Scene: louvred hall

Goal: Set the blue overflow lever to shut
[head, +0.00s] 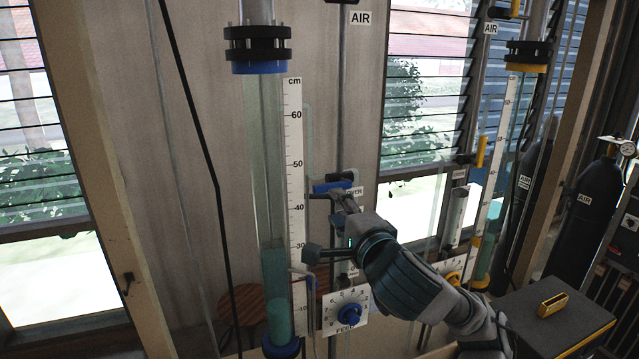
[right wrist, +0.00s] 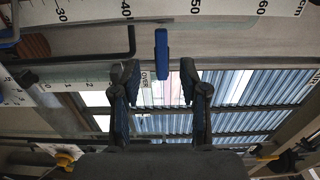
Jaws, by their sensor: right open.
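The blue overflow lever (head: 333,186) lies crosswise, about level, beside the tall cm scale in the head view. It also shows in the right wrist view (right wrist: 161,54), lying across the direction of the scale. A white label reading "OVER" (right wrist: 146,86) is beside it, partly hidden by a finger. My right gripper (head: 318,224) is open and empty, with one dark finger close under the lever in the head view. In the right wrist view the lever is just past the gap between the fingertips (right wrist: 159,78). I cannot tell whether they touch. My left gripper is out of view.
A clear column (head: 273,220) with teal liquid stands left of the scale (head: 294,150). A blue FEED knob (head: 350,313) sits on a white dial below. A second column with yellow fittings (head: 528,58) and a yellow lever (head: 480,151) stand to the right.

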